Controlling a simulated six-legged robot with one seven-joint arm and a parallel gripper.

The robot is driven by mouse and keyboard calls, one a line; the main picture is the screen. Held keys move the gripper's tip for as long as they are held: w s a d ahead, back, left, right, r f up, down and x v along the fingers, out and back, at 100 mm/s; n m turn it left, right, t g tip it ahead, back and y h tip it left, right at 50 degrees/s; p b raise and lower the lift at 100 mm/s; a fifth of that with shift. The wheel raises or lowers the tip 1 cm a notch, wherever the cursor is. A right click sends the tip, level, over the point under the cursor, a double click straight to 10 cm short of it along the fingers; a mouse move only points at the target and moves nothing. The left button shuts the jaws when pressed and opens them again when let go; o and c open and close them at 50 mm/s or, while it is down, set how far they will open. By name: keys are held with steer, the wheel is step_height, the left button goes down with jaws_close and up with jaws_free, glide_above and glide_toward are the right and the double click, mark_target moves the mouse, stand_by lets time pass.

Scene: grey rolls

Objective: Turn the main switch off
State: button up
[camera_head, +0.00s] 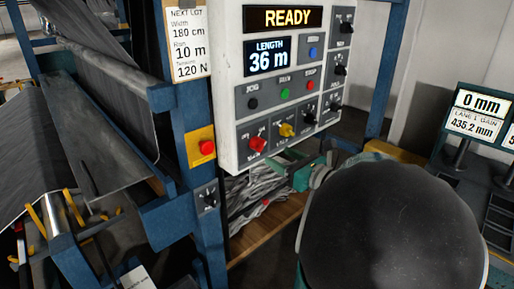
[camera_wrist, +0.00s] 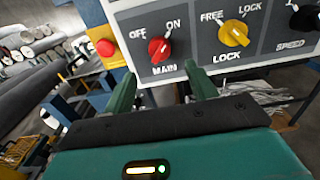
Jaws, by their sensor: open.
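The main switch is a red knob (camera_wrist: 159,50) labelled MAIN, with OFF at its upper left and ON at its upper right. Its pointer appears turned toward ON. In the head view the red knob (camera_head: 257,145) sits at the lower left of the white control panel (camera_head: 228,90). My gripper (camera_wrist: 160,72) is open and empty, with its green fingers just below the knob, one to each side in the wrist view. It seems apart from the knob. In the head view my gripper (camera_head: 282,160) is below the panel's lower edge, partly hidden by my arm.
A yellow LOCK knob (camera_wrist: 234,33) is right of the main switch, and a black SPEED knob (camera_wrist: 304,18) is further right. A red button on a yellow plate (camera_head: 207,147) is on the blue post at left. The panel display (camera_head: 283,18) reads READY.

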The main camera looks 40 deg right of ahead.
mark_target(263, 147)
steer(key=w, duration=0.7)
steer(key=shift+w+a, duration=0.1)
steer(key=shift+w, duration=0.3)
steer(key=c, duration=1)
